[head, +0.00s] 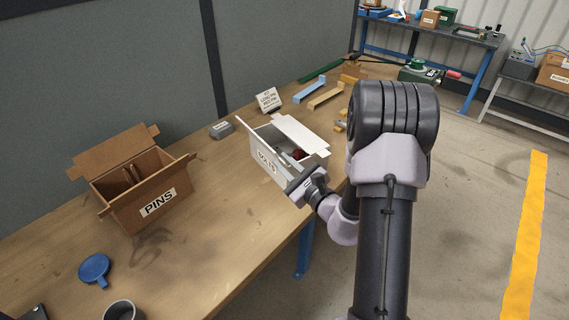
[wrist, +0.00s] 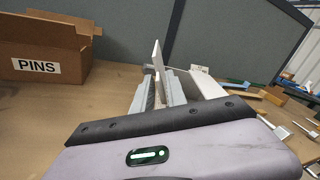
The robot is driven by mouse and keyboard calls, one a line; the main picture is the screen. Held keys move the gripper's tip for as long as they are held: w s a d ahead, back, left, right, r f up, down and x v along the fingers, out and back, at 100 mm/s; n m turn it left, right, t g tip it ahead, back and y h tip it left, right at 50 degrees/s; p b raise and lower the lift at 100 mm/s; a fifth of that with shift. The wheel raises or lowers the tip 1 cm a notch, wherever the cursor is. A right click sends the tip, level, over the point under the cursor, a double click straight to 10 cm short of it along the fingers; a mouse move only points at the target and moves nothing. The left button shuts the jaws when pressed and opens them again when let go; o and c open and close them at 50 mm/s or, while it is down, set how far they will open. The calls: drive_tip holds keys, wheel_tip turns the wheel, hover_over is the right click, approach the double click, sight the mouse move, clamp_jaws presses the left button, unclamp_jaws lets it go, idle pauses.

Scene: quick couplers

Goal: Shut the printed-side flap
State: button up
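A white open box (head: 278,158) with a printed label reading BOLTS stands on the workbench; it also shows in the wrist view (wrist: 207,84). One white flap (head: 246,133) stands up on its left side in the head view. A wider white flap (head: 300,134) is folded outward at the right. Small dark and reddish contents show inside. My gripper (head: 287,163) is at the box's near side. In the wrist view its grey fingers (wrist: 160,90) are apart, with a thin upright white flap (wrist: 158,57) seen between them. Whether they touch it is unclear.
A brown PINS box (head: 145,195) with open flaps stands to the left. A small sign (head: 268,100) and a grey block (head: 222,129) are behind the white box. Blue and wooden brackets (head: 325,96) lie farther back. Bare bench lies between the boxes.

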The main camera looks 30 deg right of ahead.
clamp_jaws()
idle(1.1)
drive_tip(key=shift+m+p, duration=0.3)
drive_tip(key=shift+w+d+f+m+p, duration=0.1)
drive_tip(key=shift+d+f+m+p, duration=0.15)
drive_tip(key=shift+d+m+p, duration=1.35)
drive_tip(key=shift+w+d+f+m+p, duration=0.1)
drive_tip(key=shift+d+f+m+p, duration=0.2)
drive_tip(key=shift+m+p, duration=2.6)
drive_tip(key=shift+w+d+f+m+p, duration=0.15)
drive_tip(key=shift+d+m+p, duration=0.65)
drive_tip(key=shift+m, duration=3)
drive_tip(key=shift+d+f, duration=0.1)
drive_tip(key=shift+d, duration=0.1)
